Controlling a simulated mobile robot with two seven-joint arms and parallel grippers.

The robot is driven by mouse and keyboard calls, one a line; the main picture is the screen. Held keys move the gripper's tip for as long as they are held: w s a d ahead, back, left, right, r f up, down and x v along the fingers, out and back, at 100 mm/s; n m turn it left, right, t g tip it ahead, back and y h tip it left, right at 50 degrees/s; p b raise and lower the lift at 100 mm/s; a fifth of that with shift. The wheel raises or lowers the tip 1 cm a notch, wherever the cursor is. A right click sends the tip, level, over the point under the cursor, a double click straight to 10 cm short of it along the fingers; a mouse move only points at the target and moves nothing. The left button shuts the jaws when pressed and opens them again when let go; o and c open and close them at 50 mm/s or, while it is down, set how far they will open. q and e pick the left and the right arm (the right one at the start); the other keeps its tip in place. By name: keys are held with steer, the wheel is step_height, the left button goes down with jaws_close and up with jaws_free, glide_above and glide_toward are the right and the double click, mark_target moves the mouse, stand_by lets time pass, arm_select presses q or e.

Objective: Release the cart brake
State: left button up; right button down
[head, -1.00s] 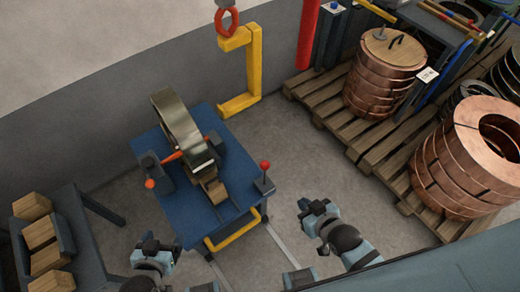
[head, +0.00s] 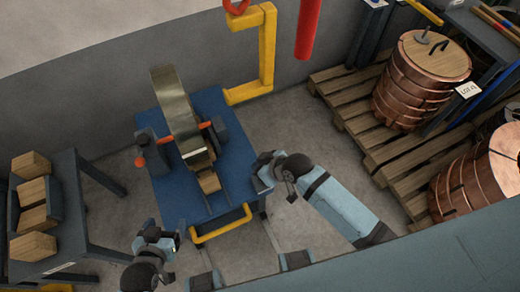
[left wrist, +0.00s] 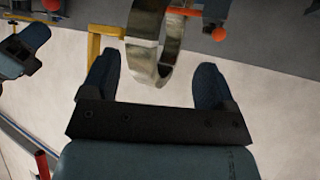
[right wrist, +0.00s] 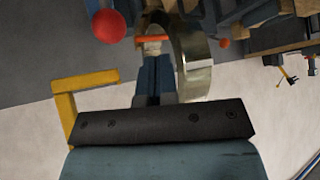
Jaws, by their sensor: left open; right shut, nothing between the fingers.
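The cart (head: 168,200) has a blue top, a yellow handle (head: 221,226) at its near side and a metal strip coil (head: 180,115) standing upright on it. A red ball knob (right wrist: 108,26), which looks like the brake lever's, is at the upper left in the right wrist view. It also shows at the top left edge in the left wrist view (left wrist: 52,5). In the head view my right gripper (head: 262,168) hides it. That gripper is shut and empty beside the cart's right edge; contact with the knob cannot be told. My left gripper (head: 172,238) is open and empty, near the cart's front left corner.
An orange-ended bar (head: 140,161) crosses the coil's stand. A table (head: 72,190) with wooden blocks (head: 33,220) stands left. A yellow hook frame (head: 268,50) stands behind the cart. Pallets (head: 350,110) with copper coils (head: 410,85) are at right.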

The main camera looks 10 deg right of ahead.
steer(key=w+a+f+n+g+b, duration=0.1)
steer(key=w+a+n+g+b, duration=0.2)
steer(key=w+a, duration=0.15)
steer(key=w+d+r+n+g+h+b, duration=0.3)
steer(key=w+n+b, duration=0.1)
steer(key=w, duration=0.1)
steer(key=w+d+r+n+g+h+b, duration=0.2)
steer(key=w+d+r+n+g+b, duration=0.1)
steer(key=w, duration=0.3)
steer(key=shift+d+r+n+h+b, duration=0.3)
steer(key=shift+d+n+h+b, duration=0.15)
steer(key=shift+b, duration=0.25)
steer(key=s+f, duration=0.7)
steer(key=f, duration=0.3)
steer(key=shift+f+b, duration=0.2)
steer(key=shift+b, duration=0.2)
